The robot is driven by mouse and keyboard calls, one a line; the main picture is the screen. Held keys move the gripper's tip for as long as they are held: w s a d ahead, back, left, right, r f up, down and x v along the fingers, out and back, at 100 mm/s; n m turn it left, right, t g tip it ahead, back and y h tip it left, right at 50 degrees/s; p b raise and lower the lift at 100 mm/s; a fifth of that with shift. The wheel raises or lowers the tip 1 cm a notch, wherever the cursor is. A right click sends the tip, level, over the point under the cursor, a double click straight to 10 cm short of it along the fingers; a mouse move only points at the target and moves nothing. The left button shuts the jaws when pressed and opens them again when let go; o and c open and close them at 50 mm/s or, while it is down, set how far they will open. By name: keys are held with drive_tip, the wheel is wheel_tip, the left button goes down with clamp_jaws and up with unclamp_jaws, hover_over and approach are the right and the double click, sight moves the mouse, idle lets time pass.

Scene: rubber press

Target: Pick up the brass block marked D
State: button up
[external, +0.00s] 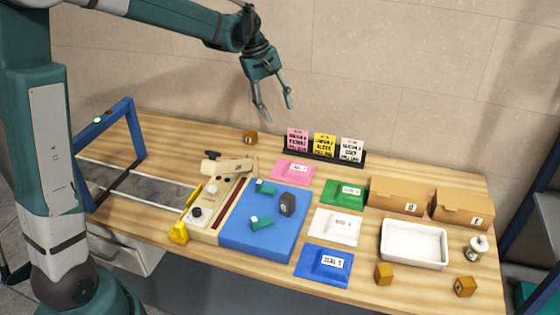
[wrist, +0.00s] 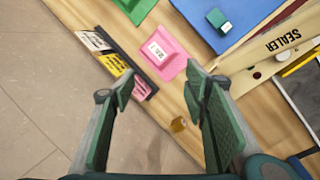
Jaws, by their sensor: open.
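Three small brass blocks show in the external view. One brass block (external: 250,138) stands alone at the back of the table, left of the card rack. The other two, a block (external: 384,273) and a block (external: 465,286), sit near the front right edge. Their letters are too small to read, so I cannot tell which is D. My gripper (external: 278,110) is open and empty, high above the back of the table. In the wrist view, a brass block (wrist: 178,125) lies below and between the spread fingers of my gripper (wrist: 160,76), nearer the right finger.
A black rack of cards (external: 323,155) stands right of the back block. A pink pad (external: 292,172), blue mat (external: 262,230), sealer (external: 215,203), white tray (external: 413,262), cardboard boxes (external: 397,197) and a bottle (external: 476,248) occupy the table. Bare wood surrounds the back block.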

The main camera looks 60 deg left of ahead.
drive_tip(key=w+a+f+n+h, duration=0.1)
drive_tip(key=a+f+n, duration=0.1)
drive_tip(key=a+f, duration=0.35)
drive_tip(key=a+f+n, duration=0.2)
drive_tip(key=a+f, duration=0.1)
drive_tip(key=a, duration=0.6)
drive_tip(key=n+h, duration=0.1)
drive_tip(key=n, duration=0.3)
hover_over(250, 132)
drive_tip(key=s+a, duration=0.2)
wheel_tip(250, 132, down, 10)
drive_tip(key=shift+f, duration=0.1)
drive_tip(key=shift+x, duration=1.3)
drive_tip(key=shift+x, duration=2.55)
drive_tip(key=shift+d, duration=0.15)
drive_tip(key=c, duration=1.2)
